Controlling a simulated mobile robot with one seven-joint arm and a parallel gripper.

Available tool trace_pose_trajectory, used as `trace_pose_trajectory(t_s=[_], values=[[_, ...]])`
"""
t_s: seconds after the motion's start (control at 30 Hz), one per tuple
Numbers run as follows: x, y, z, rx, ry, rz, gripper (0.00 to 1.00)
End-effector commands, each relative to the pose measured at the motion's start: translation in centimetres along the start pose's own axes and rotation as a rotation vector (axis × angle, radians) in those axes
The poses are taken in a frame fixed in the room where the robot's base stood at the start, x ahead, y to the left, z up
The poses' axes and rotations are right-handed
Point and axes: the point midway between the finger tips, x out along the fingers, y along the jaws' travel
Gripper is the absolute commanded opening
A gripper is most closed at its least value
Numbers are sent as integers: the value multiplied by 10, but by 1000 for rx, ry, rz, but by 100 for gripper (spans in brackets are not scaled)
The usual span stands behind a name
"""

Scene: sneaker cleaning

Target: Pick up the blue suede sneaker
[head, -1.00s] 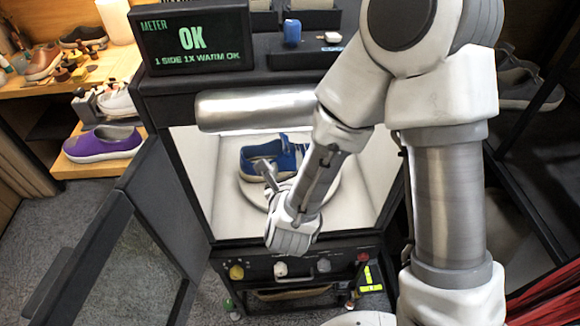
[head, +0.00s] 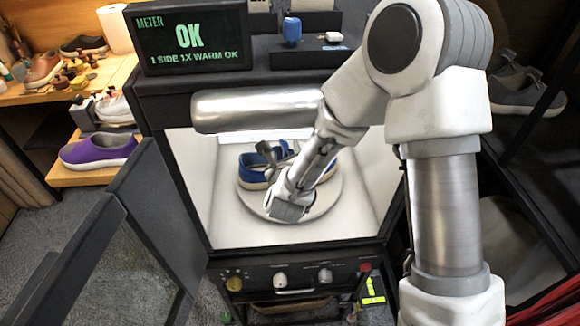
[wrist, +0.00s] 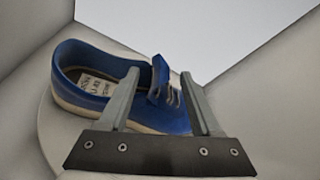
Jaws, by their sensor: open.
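The blue suede sneaker (head: 253,172) stands upright on a round plate (head: 330,204) inside the lit white cabinet. In the head view, my gripper (head: 274,155) and wrist cover its middle. In the wrist view the sneaker (wrist: 84,58) lies with its open collar and lettered insole to the left, and its laces and strap toward the right. My gripper (wrist: 162,82) is open, its two fingers reaching over the sneaker, one near the collar and one near the laces. I cannot tell whether either finger touches it.
The white cabinet walls (head: 192,190) stand close on both sides. The cabinet's dark door (head: 130,235) hangs open at left. A metal cylinder (head: 258,108) crosses above the opening. A meter screen (head: 190,40) reads OK. A purple shoe (head: 97,150) sits on a left shelf.

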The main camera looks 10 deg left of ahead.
Motion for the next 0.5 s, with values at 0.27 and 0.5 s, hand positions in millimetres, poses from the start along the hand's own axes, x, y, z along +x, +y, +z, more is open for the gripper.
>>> trace_pose_trajectory(t_s=[0.27, 0.5], values=[[0, 0, 0, 0, 0, 0, 55], [0, 0, 0, 0, 0, 0, 11]])
